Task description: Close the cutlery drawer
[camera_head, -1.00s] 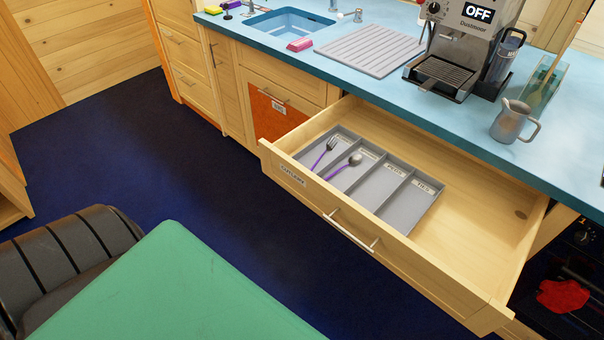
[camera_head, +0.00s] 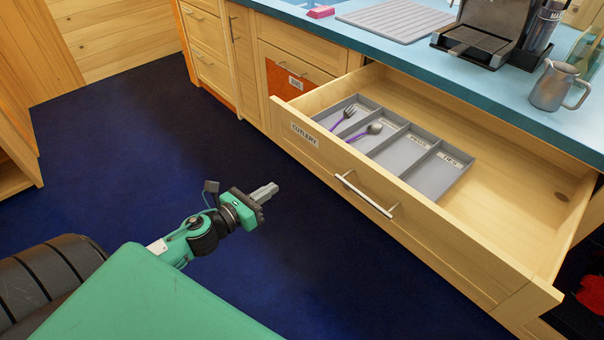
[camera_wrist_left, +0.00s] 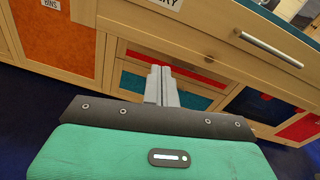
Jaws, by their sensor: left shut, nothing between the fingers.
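The wooden cutlery drawer (camera_head: 420,235), labelled "CUTLERY", is pulled far out from under the blue counter. Its metal bar handle (camera_head: 366,195) is on the front panel and also shows at the upper right of the left wrist view (camera_wrist_left: 269,49). Inside is a grey divided tray (camera_head: 437,178) with a purple-handled fork (camera_head: 343,117) and a purple-handled spoon (camera_head: 364,132). My left gripper (camera_head: 270,190) is shut and empty, in front of the drawer and left of the handle, apart from it. Its fingers (camera_wrist_left: 161,85) point toward the cabinet fronts below the drawer panel. My right gripper is not in view.
The counter (camera_head: 420,62) holds a coffee machine (camera_head: 487,30), a metal jug (camera_head: 556,86) and a grey drying mat (camera_head: 395,20). An orange-fronted bin cabinet (camera_head: 284,82) stands left of the drawer. Dark blue floor (camera_head: 130,130) is clear in front.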

